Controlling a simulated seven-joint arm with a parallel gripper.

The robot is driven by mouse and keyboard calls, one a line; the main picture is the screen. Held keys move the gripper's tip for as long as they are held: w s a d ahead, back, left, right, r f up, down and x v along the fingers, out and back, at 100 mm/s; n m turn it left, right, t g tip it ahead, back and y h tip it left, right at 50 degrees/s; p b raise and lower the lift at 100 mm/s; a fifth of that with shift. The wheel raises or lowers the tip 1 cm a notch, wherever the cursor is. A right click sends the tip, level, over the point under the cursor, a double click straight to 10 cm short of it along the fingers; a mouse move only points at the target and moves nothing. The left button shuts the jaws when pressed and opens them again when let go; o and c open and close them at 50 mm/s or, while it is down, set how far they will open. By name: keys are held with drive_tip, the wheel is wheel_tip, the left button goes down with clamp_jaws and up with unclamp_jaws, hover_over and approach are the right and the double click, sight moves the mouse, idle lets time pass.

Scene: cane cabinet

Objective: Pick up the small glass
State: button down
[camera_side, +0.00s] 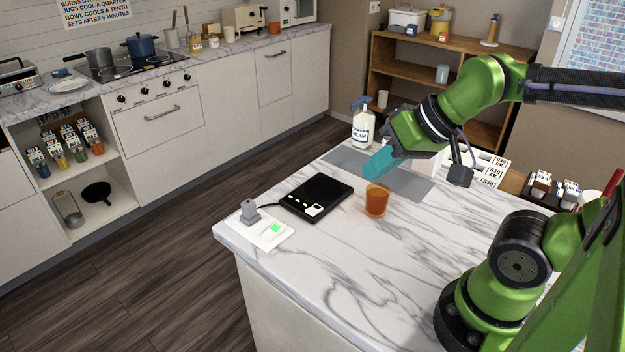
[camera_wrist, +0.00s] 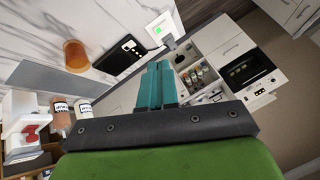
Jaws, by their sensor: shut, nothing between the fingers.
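An orange-amber glass (camera_side: 376,200) stands upright on the marble island top; it also shows in the wrist view (camera_wrist: 76,54), left of the fingers. My gripper (camera_side: 368,172) has teal fingers pressed together with nothing between them. In the side view the fingertips appear just above and slightly left of the glass rim. In the wrist view the fingers (camera_wrist: 158,72) are apart from the glass and angled away from it. The glass is unobstructed in both views.
A black flat device (camera_side: 316,196) lies left of the glass, near a white plate with a green square (camera_side: 268,233). A grey mat (camera_side: 345,158) and a white spray bottle (camera_side: 363,127) are behind. White labelled boxes (camera_side: 487,165) stand right. The front marble is clear.

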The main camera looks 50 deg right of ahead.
drive_tip(key=c, duration=1.8)
unclamp_jaws()
drive_tip(key=shift+c, duration=0.2)
drive_tip(key=o, duration=1.6)
drive_tip(key=n+g+h, duration=0.2)
drive_tip(key=n+g, duration=0.1)
drive_tip(key=g, duration=0.3)
hover_over(377, 197)
wheel_tip(377, 197, down, 6)
drive_tip(key=d+n+g, duration=0.1)
drive_tip(key=d+n, duration=0.2)
drive_tip(key=n, duration=0.2)
drive_tip(key=f, duration=1.1)
drive_tip(key=shift+w+a, duration=0.2)
drive_tip(key=shift+w, duration=0.15)
drive_tip(key=shift+w+f, duration=0.15)
drive_tip(key=shift+f, duration=1.25)
drive_tip(key=shift+w+f, duration=0.1)
drive_tip(key=shift+f, duration=1.3)
